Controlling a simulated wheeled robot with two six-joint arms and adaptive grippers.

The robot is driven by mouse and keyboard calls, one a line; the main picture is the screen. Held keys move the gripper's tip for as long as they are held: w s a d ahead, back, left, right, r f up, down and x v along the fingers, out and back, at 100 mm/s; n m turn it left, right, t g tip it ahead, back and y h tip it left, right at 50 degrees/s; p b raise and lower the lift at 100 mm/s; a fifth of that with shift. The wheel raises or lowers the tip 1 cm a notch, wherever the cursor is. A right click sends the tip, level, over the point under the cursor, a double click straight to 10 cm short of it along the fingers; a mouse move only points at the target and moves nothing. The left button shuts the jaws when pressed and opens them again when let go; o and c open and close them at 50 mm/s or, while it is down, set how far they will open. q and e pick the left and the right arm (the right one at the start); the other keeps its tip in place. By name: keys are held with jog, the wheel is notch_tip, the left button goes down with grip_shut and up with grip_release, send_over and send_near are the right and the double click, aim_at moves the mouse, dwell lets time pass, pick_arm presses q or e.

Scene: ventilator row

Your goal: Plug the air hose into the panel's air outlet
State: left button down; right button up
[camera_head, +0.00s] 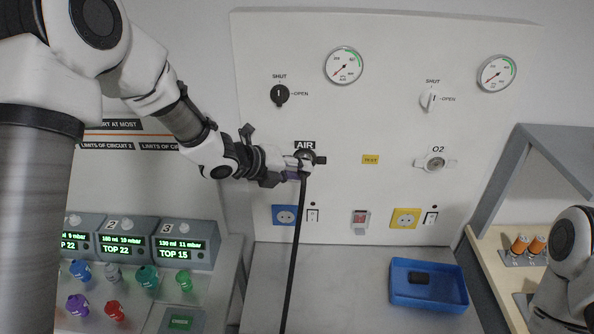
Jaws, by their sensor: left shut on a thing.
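The white wall panel (385,110) fills the middle of the view. Its air outlet (320,160), under the label AIR, is mostly hidden behind my left gripper (298,168). That gripper reaches in from the left and is shut on the top end of the black air hose (297,230). The hose hangs down from it past the lower edge of the view. The hose end is at the outlet, but I cannot tell whether it is seated. My right arm shows at the lower right edge; its gripper is out of view.
An O2 outlet (434,162), two knobs and two gauges are on the panel's right and upper parts. Sockets and switches line its lower part. A blue tray (428,297) holds a small black item. Ventilator units (184,246) with coloured knobs stand lower left. A shelf is at right.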

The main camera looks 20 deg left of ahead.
pick_arm(q)
jog(key=shift+w+r, duration=0.2)
jog(key=shift+r, duration=0.1)
jog(key=c, duration=0.7)
grip_release()
jog(key=shift+c, duration=0.2)
jog(key=shift+w+f, duration=0.15)
jog(key=shift+f, duration=0.05)
